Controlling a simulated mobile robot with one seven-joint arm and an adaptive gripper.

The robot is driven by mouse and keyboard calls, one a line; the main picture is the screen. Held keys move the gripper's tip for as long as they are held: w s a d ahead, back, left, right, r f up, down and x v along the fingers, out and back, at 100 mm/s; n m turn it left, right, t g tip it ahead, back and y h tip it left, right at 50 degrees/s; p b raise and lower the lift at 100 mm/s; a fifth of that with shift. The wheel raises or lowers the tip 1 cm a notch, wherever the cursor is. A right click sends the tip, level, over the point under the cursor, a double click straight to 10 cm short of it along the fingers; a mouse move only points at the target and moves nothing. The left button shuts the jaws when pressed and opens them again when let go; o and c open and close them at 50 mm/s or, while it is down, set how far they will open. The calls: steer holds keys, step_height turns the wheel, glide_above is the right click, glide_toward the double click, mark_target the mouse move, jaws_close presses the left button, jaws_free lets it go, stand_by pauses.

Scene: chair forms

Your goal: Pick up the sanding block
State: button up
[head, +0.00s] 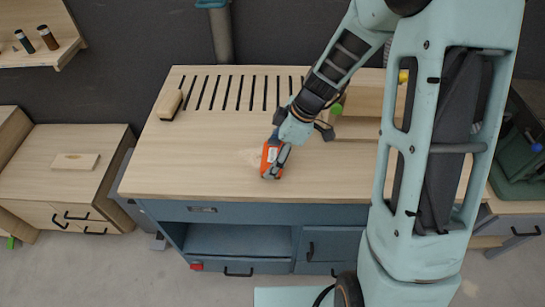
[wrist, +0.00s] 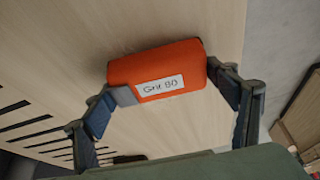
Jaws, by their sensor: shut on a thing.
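The sanding block is orange-red with a white label reading "Grit 80" and shows large in the wrist view (wrist: 157,72). In the head view the sanding block (head: 269,156) is over the front middle of the wooden workbench top (head: 200,165). My gripper (head: 276,160) is shut on it, with one fingertip against each end, as the wrist view of my gripper (wrist: 166,84) shows. I cannot tell whether the block touches the bench top or is slightly above it.
A brush (head: 171,104) lies at the bench's back left, beside a row of dark slots. A green round thing (head: 336,109) is behind my arm. A pale wooden piece (head: 75,161) lies on the left cabinet. The bench's left front is clear.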

steer(key=shift+r, duration=0.1)
steer(key=shift+r, duration=0.55)
steer(key=s+d+r+b, duration=0.2)
steer(key=s+d+r, duration=0.6)
steer(key=d+r, duration=0.3)
steer(key=shift+s+d+r, duration=0.15)
steer(key=shift+s+r, duration=0.05)
steer(key=shift+r, duration=0.15)
